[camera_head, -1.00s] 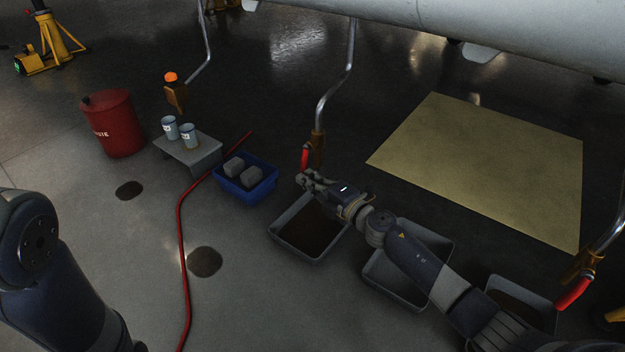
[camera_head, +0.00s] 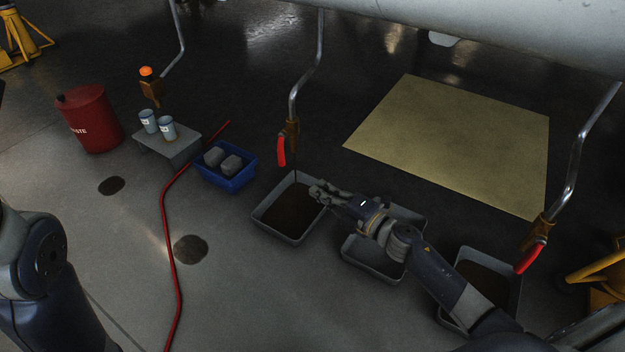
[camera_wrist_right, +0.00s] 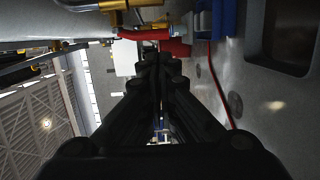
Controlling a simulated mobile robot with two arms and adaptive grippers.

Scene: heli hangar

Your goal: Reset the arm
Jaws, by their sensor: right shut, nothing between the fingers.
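My right arm (camera_head: 440,275) reaches in from the lower right in the head view. Its gripper (camera_head: 318,192) is shut and empty, above the right edge of a grey tray (camera_head: 262,222) with dark liquid in it. In the right wrist view the closed fingers (camera_wrist_right: 160,62) fill the middle. A pipe with a red-handled valve (camera_head: 282,150) hangs just behind and left of the gripper, apart from it in the head view. A thin dark stream seems to run from that valve down to the tray. My left arm shows at the lower left; its gripper is out of view.
Two more grey trays (camera_head: 347,252) stand under my right arm. A second red-handled valve (camera_head: 530,257) hangs at right. A blue bin (camera_head: 228,183), small grey table (camera_head: 185,155), red waste can (camera_head: 90,120) and red hose (camera_head: 170,255) are at left. A tan mat (camera_head: 455,145) lies behind.

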